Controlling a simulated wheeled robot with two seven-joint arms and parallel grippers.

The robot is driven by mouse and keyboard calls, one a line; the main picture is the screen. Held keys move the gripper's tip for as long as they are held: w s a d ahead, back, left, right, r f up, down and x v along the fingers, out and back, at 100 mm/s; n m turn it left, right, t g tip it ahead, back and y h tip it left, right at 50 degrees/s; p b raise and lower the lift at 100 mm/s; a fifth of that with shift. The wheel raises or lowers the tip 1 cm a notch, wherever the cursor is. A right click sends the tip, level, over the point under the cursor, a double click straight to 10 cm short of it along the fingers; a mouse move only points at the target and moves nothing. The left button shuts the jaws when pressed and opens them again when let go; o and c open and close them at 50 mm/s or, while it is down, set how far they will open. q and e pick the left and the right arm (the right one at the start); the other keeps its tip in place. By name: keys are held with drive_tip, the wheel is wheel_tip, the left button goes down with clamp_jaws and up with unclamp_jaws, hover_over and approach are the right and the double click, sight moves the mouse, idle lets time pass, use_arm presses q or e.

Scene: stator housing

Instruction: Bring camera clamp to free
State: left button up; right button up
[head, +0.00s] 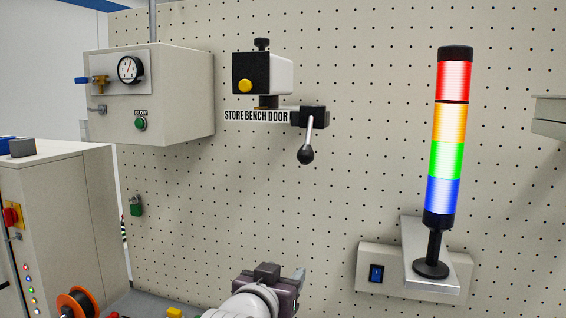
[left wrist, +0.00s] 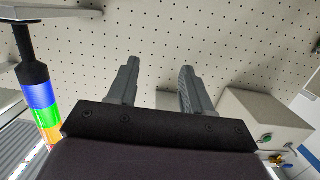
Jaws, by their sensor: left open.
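The camera clamp is on the pegboard in the head view: a black block (head: 314,117) with a metal lever (head: 309,135) hanging down to a black ball knob (head: 306,155). A black and white camera box (head: 263,75) with a yellow button stands above it, to the left. A label strip (head: 256,116) beside the block reads "STORE BENCH DOOR". My left gripper (head: 299,277) is below the lever, apart from it, at the bottom of the head view. In the left wrist view its two fingers (left wrist: 158,70) are apart, with a pale shape partly hidden between them that I cannot identify.
A signal tower (head: 449,140) stands on a bracket at the right, beside a blue switch (head: 376,273). A box with a gauge (head: 150,97) and green button is at the left. A cabinet (head: 70,200) stands lower left. The pegboard between lever and tower is clear.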

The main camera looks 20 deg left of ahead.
use_arm(q)
wheel_tip(320, 180, up, 8)
drive_tip(key=t, duration=0.2)
drive_tip(key=t+p, duration=0.2)
drive_tip(key=t, duration=0.1)
approach(302, 163)
drive_tip(key=d, duration=0.2)
drive_tip(key=w+p, duration=0.1)
drive_tip(key=w+r, duration=0.1)
drive_tip(key=w+a+p, duration=0.1)
drive_tip(key=w, duration=0.1)
drive_tip(key=shift+r+p, duration=0.3)
drive_tip(key=shift+r, duration=0.05)
drive_tip(key=shift+w+r, duration=0.1)
drive_tip(key=shift+w, duration=0.15)
drive_tip(key=shift+w+a+r+p, duration=0.1)
drive_tip(key=shift+w+a+p, duration=0.05)
drive_tip(key=shift+w+p, duration=0.45)
drive_tip(key=shift+w+a+r+p, duration=0.1)
drive_tip(key=shift+w+a+p, duration=0.05)
drive_tip(key=shift+w+p, duration=0.4)
drive_tip(key=shift+p+x, duration=0.9)
drive_tip(key=shift+p, duration=0.1)
drive_tip(key=shift+d+f, duration=0.15)
drive_tip(key=shift+w+b, duration=0.3)
drive_tip(key=shift+b, duration=0.25)
use_arm(e)
wheel_tip(302, 163, up, 9)
drive_tip(key=d, duration=0.1)
drive_tip(key=shift+s, duration=0.2)
